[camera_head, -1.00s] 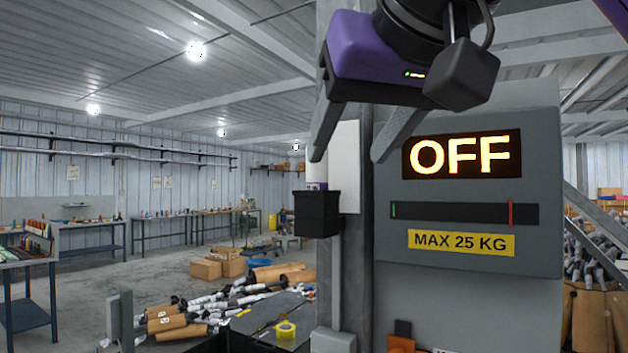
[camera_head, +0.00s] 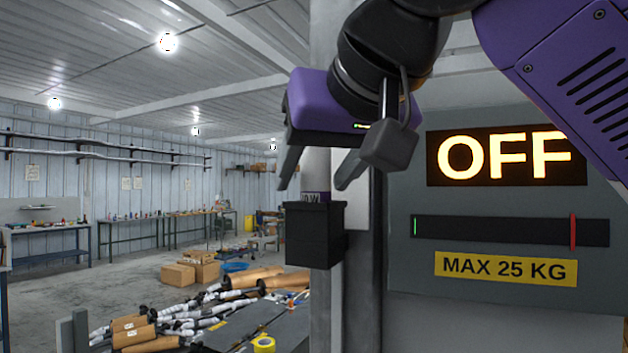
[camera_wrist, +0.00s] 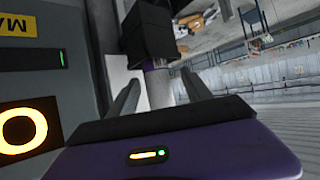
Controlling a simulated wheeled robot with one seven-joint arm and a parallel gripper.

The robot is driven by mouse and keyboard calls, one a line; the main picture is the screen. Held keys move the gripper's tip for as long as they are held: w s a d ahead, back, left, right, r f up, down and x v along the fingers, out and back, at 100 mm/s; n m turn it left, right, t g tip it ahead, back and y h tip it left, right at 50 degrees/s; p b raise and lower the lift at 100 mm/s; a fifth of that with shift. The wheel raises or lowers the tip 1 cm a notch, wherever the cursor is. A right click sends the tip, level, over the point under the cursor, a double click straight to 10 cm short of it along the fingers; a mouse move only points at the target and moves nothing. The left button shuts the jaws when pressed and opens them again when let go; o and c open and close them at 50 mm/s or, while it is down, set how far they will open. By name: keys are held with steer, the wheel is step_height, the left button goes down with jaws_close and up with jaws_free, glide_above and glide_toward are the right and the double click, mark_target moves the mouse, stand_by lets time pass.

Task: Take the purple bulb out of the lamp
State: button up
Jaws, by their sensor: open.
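The lamp is a black box-shaped socket (camera_head: 314,236) on the side of a grey post. The bulb (camera_head: 316,170) stands upright in it, a pale grey cylinder with a purple band and lettering at its base. In the wrist view the bulb (camera_wrist: 158,90) runs between the fingers into the black socket (camera_wrist: 148,32). My gripper (camera_head: 314,184) is open, pointing down, with one finger on each side of the bulb. Gaps show beside the bulb, and I cannot make out any contact. The purple gripper body hides the bulb's upper end.
A grey panel with a lit OFF display (camera_head: 505,156) and a yellow MAX 25 KG label (camera_head: 506,268) stands close on the right. Open floor and workbenches lie farther back.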

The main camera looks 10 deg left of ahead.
mark_target(309, 189)
steer(key=p+x, duration=0.1)
steer(key=x, duration=0.3)
steer(key=shift+w+d, duration=0.1)
steer(key=shift+w, duration=0.1)
jaws_close()
